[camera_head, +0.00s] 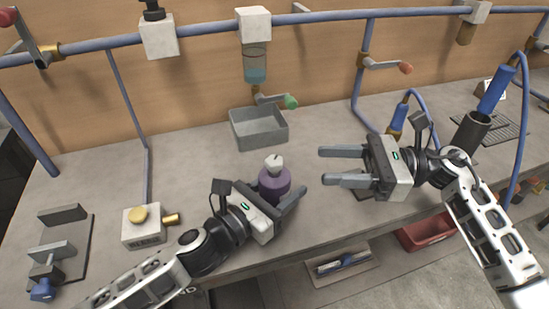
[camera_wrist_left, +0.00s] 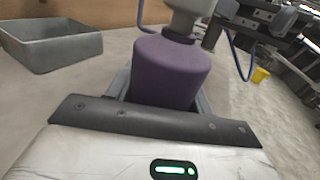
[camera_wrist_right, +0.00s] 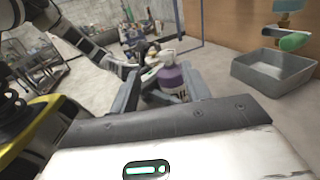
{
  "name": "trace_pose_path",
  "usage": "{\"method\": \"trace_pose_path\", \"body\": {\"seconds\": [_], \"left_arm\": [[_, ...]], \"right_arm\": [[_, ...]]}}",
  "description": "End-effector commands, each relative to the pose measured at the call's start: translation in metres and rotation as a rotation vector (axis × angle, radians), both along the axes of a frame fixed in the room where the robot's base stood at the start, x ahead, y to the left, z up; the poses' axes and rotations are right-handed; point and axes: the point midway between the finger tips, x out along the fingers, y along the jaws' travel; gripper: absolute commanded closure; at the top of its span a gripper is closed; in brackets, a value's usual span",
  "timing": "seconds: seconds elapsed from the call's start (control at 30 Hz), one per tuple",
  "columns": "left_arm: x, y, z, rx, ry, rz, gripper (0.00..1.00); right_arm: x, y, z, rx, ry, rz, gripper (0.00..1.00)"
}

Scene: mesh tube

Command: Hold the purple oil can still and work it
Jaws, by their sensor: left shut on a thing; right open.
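The purple oil can (camera_head: 274,185) stands upright on the grey bench, with a pale grey top (camera_head: 273,163). My left gripper (camera_head: 284,204) is shut around its body; the can fills the space between the fingers in the left wrist view (camera_wrist_left: 170,72). My right gripper (camera_head: 343,166) is open and empty, to the right of the can and apart from it, with its fingers pointing left toward it. In the right wrist view the can (camera_wrist_right: 173,80) shows beyond and between the open fingers.
A grey open tray (camera_head: 259,128) sits behind the can, below a green-handled tap (camera_head: 289,102). A box with a yellow button (camera_head: 140,222) stands at left. A dark cylinder holder (camera_head: 470,132) is at right. The bench front edge runs close below my grippers.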

Motion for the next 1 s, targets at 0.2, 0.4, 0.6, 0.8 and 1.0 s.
{"method": "trace_pose_path", "body": {"seconds": [0.2,0.4,0.6,0.8,1.0], "left_arm": [[0.000,0.000,-0.002,0.001,0.003,0.000,0.78],[-0.001,0.000,-0.002,0.001,0.003,-0.001,0.78],[-0.001,0.000,-0.002,0.001,0.004,-0.001,0.78],[-0.001,0.000,-0.002,0.001,0.004,-0.001,0.78],[-0.001,0.000,-0.002,0.001,0.004,-0.001,0.78]], "right_arm": [[0.000,-0.012,-0.004,-0.028,-0.011,-0.088,0.53],[0.002,0.018,-0.002,-0.025,-0.012,-0.086,0.53],[0.007,0.059,-0.003,-0.024,-0.011,-0.085,0.53],[0.010,0.090,-0.003,-0.026,-0.010,-0.086,0.53],[0.012,0.102,-0.003,-0.028,-0.011,-0.087,0.53]]}}
